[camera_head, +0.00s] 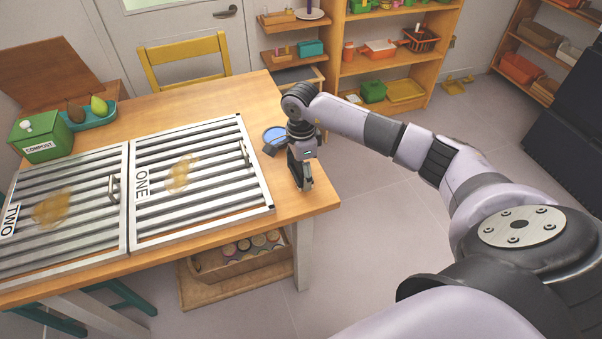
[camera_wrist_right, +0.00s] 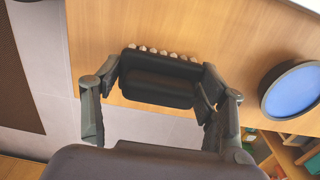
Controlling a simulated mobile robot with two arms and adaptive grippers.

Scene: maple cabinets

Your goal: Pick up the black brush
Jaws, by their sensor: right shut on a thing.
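The black brush (camera_wrist_right: 160,82) shows in the right wrist view as a dark block with a row of pale tufts along its far edge. It sits between the two fingers of my right gripper (camera_head: 302,182), which is shut on it. In the head view this gripper points down at the right end of the wooden table, near the front corner. The brush is hard to tell from the dark fingers there. From these views I cannot tell whether the brush touches the table. My left gripper is in neither view.
A blue round dish with a dark rim (camera_head: 274,134) is just behind the gripper; it also shows in the wrist view (camera_wrist_right: 294,90). Two slatted metal grills (camera_head: 205,218), labelled ONE and TWO, cover much of the table. A green compost box (camera_head: 38,140) stands at the back left.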

